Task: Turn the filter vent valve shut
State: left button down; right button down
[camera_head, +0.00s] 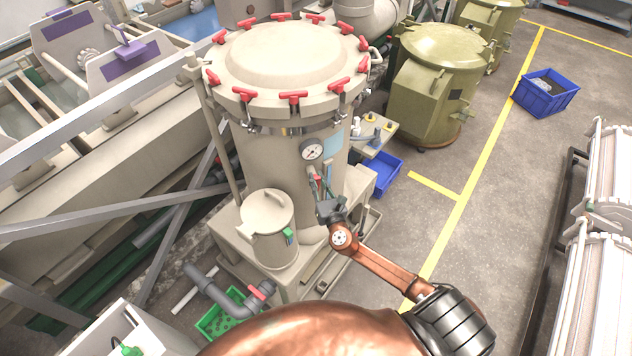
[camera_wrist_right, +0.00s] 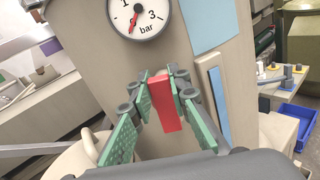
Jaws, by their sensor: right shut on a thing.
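The filter (camera_head: 290,160) is a large beige drum with red clamp handles round its lid. A pressure gauge (camera_head: 312,150) sits on its front; it also shows large in the right wrist view (camera_wrist_right: 138,16), its red needle near the low end. Below the gauge is the vent valve's red handle (camera_wrist_right: 166,104), hanging roughly downward with a slight tilt. My right gripper (camera_head: 318,184) is at the drum front, its green-padded fingers (camera_wrist_right: 164,100) on both sides of the red handle, shut on it. The valve body behind is mostly hidden. My left gripper is out of view.
A small beige pot (camera_head: 267,225) stands left of my right gripper, with a red-handled pipe valve (camera_head: 262,290) below it. Blue bins (camera_head: 380,174) and an olive drum (camera_head: 438,85) stand to the right.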

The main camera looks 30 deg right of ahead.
jog(key=m+b, duration=0.2)
jog(key=b, duration=0.1)
jog(key=d+m+b, duration=0.1)
jog(key=m, duration=0.1)
jog(key=shift+s+f, duration=0.1)
jog(key=shift+f, duration=0.25)
jog(key=m+b, duration=0.2)
jog(key=m, duration=0.2)
jog(key=d+f+m+b, duration=0.1)
jog(key=m+b, duration=0.1)
jog(key=m, duration=0.2)
jog(key=f+m+b, duration=0.1)
jog(key=m+b, duration=0.1)
jog(key=m, duration=0.2)
jog(key=shift+s+d+m+b, duration=0.2)
jog(key=shift+d+m+b, duration=0.1)
jog(key=shift+b, duration=0.1)
jog(key=shift+f+m, duration=0.1)
jog(key=shift+m, duration=0.2)
jog(key=c, duration=1.8)
grip_release()
